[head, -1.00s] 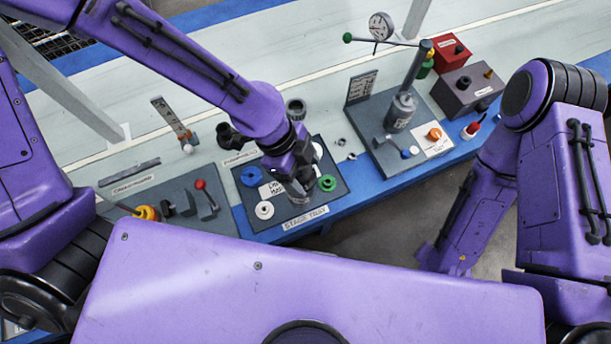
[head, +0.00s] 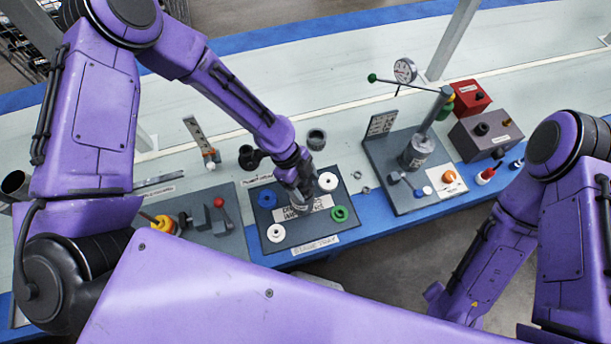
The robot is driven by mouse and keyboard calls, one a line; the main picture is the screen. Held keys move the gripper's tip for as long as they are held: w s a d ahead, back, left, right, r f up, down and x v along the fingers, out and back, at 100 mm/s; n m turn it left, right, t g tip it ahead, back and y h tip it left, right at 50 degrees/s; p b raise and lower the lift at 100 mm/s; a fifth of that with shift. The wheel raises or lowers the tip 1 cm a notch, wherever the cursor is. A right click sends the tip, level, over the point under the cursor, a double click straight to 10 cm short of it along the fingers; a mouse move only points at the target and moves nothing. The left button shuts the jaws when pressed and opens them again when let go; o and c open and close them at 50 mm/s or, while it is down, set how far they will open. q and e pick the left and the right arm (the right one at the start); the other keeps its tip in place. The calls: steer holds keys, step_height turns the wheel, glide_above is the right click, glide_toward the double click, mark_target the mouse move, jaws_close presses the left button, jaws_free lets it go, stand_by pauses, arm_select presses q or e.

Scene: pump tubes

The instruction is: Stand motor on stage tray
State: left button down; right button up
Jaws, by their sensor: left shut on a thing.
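The stage tray (head: 270,247) is a dark flat plate with a paper label, at the front edge of the bench in the middle of the head view. My left gripper (head: 303,193) is over the right-middle part of the tray, pointing down. It is shut on a grey metallic cylinder, the motor (head: 304,198), which shows only partly below the fingers. I cannot tell whether the motor's base touches the tray. A blue flanged part (head: 267,199), a white ring (head: 328,181), a green part (head: 339,214) and another white ring (head: 276,232) sit around it. My right gripper is out of view.
A clamp fixture with a red-knobbed lever (head: 219,203) stands left of the tray. Dark round fittings (head: 316,139) are behind the tray. Red (head: 469,97) and dark boxes (head: 486,133) are far right.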

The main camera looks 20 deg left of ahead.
arm_select(q)
steer(key=shift+w+d+f, duration=0.1)
steer(key=shift+w+f, duration=0.05)
steer(key=shift+f, duration=0.1)
